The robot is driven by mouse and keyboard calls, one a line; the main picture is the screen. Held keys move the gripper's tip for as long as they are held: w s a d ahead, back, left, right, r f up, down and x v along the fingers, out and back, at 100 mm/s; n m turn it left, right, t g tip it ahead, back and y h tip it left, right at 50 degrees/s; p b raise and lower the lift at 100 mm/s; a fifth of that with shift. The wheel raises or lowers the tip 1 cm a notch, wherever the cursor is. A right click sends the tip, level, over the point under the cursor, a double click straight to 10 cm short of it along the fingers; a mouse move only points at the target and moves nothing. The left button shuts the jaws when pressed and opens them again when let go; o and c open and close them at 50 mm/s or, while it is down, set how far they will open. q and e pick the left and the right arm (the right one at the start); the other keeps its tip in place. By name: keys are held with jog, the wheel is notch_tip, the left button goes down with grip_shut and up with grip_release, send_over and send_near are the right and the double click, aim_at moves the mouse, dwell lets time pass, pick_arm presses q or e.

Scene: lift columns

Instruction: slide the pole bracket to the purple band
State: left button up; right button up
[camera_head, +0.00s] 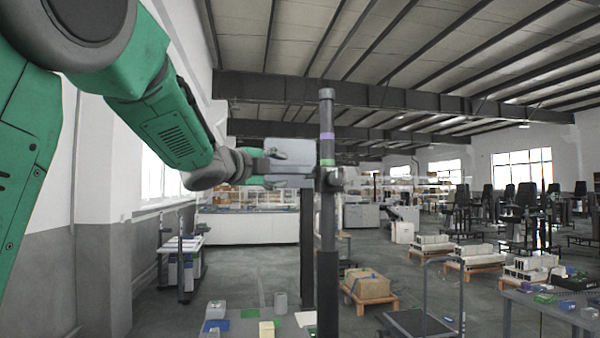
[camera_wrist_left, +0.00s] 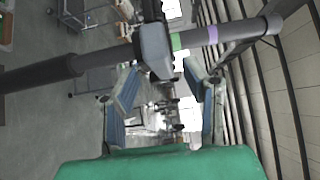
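The dark upright pole (camera_head: 327,115) carries a purple band (camera_head: 327,136) and a green band (camera_head: 327,162) below it. The pole bracket (camera_head: 329,181) is around the pole just under the green band. In the left wrist view the pole runs slantwise, with the bracket (camera_wrist_left: 155,50) beside the green band (camera_wrist_left: 176,42) and the purple band (camera_wrist_left: 212,34) further right. My left gripper (camera_head: 268,167) is left of the bracket and points at it. Its two fingers (camera_wrist_left: 163,78) are spread, and I see no clear grip on the bracket. My right gripper is not in view.
A pale grey plate (camera_head: 290,152) shows by the left gripper; its attachment is unclear. A dark post (camera_head: 307,250) stands left of the pole. Small blocks lie on a surface at bottom centre. A cart (camera_head: 415,322) and a cardboard box (camera_head: 367,284) stand right of the pole.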

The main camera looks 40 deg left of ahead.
aim_at(286, 170)
pick_arm(q)
jog(key=w, duration=0.3)
jog(key=shift+w+a, duration=0.25)
jog(key=shift+w, duration=0.15)
jog(key=shift+w+d+p, duration=0.1)
jog(key=shift+w+p, duration=0.2)
jog(key=shift+w, duration=0.05)
jog(key=shift+s+d, duration=0.1)
